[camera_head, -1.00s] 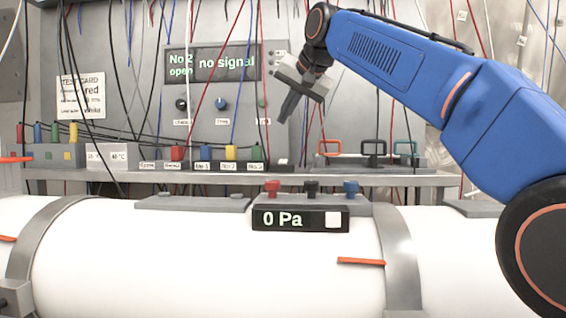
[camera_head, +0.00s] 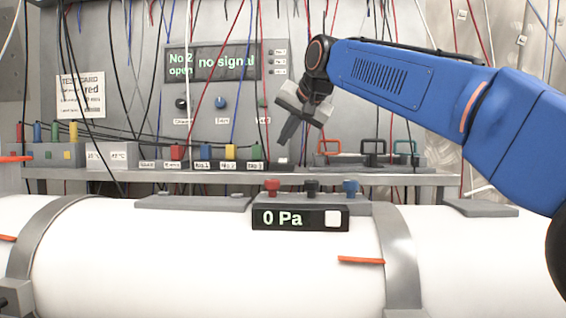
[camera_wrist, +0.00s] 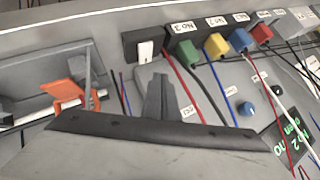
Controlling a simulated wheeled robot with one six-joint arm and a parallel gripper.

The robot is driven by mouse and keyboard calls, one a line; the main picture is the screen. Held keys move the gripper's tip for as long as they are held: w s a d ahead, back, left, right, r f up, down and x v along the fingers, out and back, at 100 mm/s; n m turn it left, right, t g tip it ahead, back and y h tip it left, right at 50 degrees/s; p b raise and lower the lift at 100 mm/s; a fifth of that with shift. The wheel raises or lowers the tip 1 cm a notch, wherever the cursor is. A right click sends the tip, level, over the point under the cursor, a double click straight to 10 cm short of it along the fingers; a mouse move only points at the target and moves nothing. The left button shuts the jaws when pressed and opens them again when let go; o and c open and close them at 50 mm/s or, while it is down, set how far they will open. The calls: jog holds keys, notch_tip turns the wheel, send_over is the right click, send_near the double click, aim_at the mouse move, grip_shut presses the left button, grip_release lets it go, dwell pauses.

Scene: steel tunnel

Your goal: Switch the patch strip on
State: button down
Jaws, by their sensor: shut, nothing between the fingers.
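The patch strip (camera_head: 271,167) is a dark bar on the shelf in the head view, with red, blue, yellow and green plugs along it. It also shows at the top of the wrist view (camera_wrist: 130,43). A small white rocker switch (camera_wrist: 146,51) sits at its end beside the green plug (camera_wrist: 184,50). My gripper (camera_head: 284,140) is shut and empty, pointing down just above the strip's switch end. In the wrist view my fingertips (camera_wrist: 158,78) lie a little short of the switch; contact cannot be told.
Coloured handles, one orange (camera_head: 329,147), stand right of the strip. Behind is a panel with a "no signal" display (camera_head: 227,61) and knobs. Many cables hang around my gripper. In front is a white pipe (camera_head: 180,260) with a "0 Pa" gauge (camera_head: 292,219).

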aim_at(285, 161)
jog(key=shift+w+f, duration=0.2)
jog(key=shift+f, duration=1.05)
jog(key=shift+w+f, duration=0.1)
jog(key=shift+f, duration=1.1)
dwell(2.1)
jog(key=shift+r, duration=0.5)
jog(key=shift+a+r, duration=0.1)
jog(key=shift+r, duration=0.6)
jog(key=shift+s+r, duration=0.2)
jog(key=shift+r, duration=0.85)
jog(key=shift+s+r, duration=0.15)
jog(key=shift+r, duration=0.9)
